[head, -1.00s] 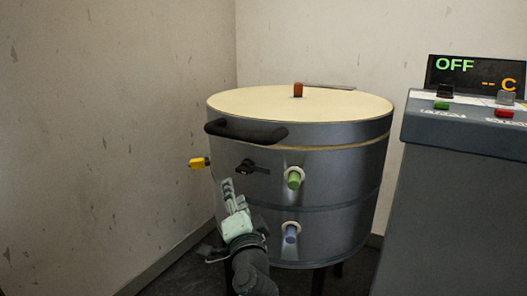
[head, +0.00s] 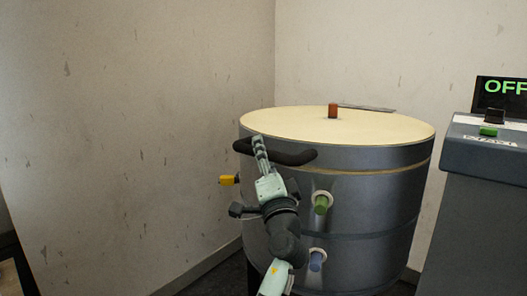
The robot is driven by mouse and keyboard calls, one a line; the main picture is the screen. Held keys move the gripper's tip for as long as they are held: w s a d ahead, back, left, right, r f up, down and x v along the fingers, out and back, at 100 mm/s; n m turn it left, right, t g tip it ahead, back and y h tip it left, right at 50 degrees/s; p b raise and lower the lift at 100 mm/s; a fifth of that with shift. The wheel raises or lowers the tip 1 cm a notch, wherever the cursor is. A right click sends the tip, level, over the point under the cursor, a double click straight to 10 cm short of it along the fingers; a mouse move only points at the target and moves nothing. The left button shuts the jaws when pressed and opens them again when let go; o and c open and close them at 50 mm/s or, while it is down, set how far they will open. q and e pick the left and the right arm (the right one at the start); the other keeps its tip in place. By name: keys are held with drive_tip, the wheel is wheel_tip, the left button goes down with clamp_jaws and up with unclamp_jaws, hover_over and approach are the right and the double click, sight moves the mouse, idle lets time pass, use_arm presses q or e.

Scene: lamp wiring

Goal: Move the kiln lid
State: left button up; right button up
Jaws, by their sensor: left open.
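The kiln lid (head: 375,124) is a round cream-topped disc with a grey metal rim, lying flat on the grey cylindrical kiln (head: 370,200). A black curved handle (head: 296,158) sticks out from the lid's front left. My left gripper (head: 258,142) is open, with its fingers at the left part of this handle, overlapping it in the view. I cannot tell whether the fingers touch it. My gripper and forearm hide part of the kiln's front left. My right gripper is not in view.
An orange-brown plug (head: 333,110) stands on the lid. Green (head: 321,204) and blue (head: 316,261) plugs and a yellow one (head: 229,180) stick out of the kiln's side. A grey control console (head: 490,160) with an OFF display stands at right. Walls stand close behind and left.

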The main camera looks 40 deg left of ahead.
use_arm(q)
drive_tip(key=shift+w+a, duration=0.15)
drive_tip(key=shift+w, duration=0.05)
clamp_jaws()
idle(0.4)
